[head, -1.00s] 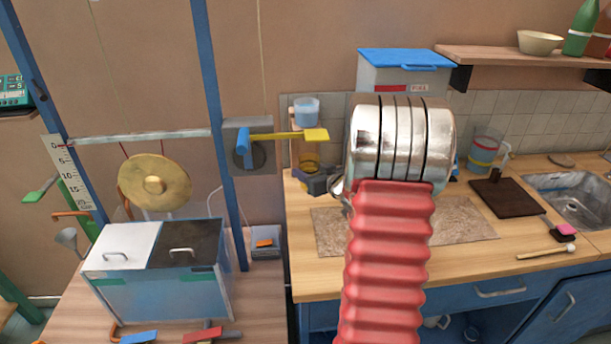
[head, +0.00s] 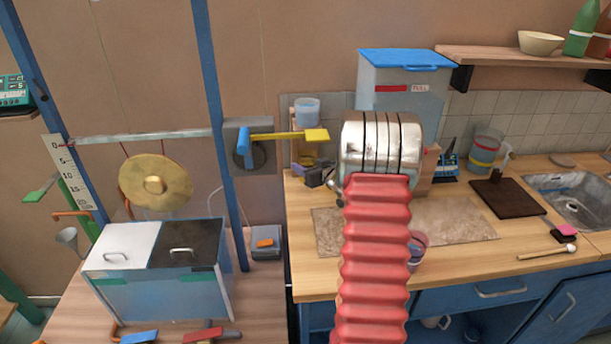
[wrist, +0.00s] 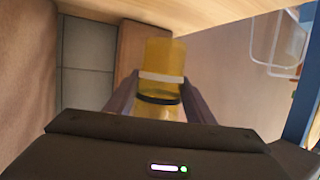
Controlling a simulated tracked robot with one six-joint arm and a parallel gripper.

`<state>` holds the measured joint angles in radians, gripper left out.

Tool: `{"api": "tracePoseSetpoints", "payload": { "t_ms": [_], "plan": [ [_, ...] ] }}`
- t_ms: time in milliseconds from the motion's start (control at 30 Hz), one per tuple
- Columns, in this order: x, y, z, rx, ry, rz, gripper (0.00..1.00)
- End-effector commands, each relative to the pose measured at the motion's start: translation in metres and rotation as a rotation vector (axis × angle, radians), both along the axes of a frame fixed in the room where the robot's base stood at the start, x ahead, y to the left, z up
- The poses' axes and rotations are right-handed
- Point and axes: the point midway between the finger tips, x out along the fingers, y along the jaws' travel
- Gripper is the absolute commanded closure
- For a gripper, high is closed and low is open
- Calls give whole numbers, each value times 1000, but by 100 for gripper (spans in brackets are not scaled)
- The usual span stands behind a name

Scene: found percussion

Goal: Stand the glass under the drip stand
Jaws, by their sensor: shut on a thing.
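The glass (head: 304,161) is amber and shows just above the counter at its left back, partly hidden by a yellow paddle and my gripper. In the wrist view the glass (wrist: 162,58) has a pale band and a black band. My gripper (head: 317,178) is shut on it, one finger on each side. The drip stand (head: 293,140) is wooden, with a translucent cup (head: 307,111) on top, above the glass. In the wrist view the stand's wood (wrist: 130,50) is close beside the glass. I cannot tell whether the glass base touches the surface.
The yellow paddle (head: 310,135) reaches across in front of the stand from a blue lever (head: 243,148). A blue post (head: 222,130) and a gong (head: 155,184) are to the left. A blue-lidded bin (head: 405,80) stands behind my arm. A purple cup (head: 418,243) is partly hidden by my arm.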

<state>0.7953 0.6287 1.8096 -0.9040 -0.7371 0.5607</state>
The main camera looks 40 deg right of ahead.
Motion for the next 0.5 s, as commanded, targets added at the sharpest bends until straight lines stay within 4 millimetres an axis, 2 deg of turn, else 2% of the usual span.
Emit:
{"api": "tracePoseSetpoints", "payload": {
  "t_ms": [167, 500],
  "plan": [
    [0, 0, -1, 0, -1, 0, 84],
    [2, -2, -36, 0, -1, -1, 84]
  ]
}}
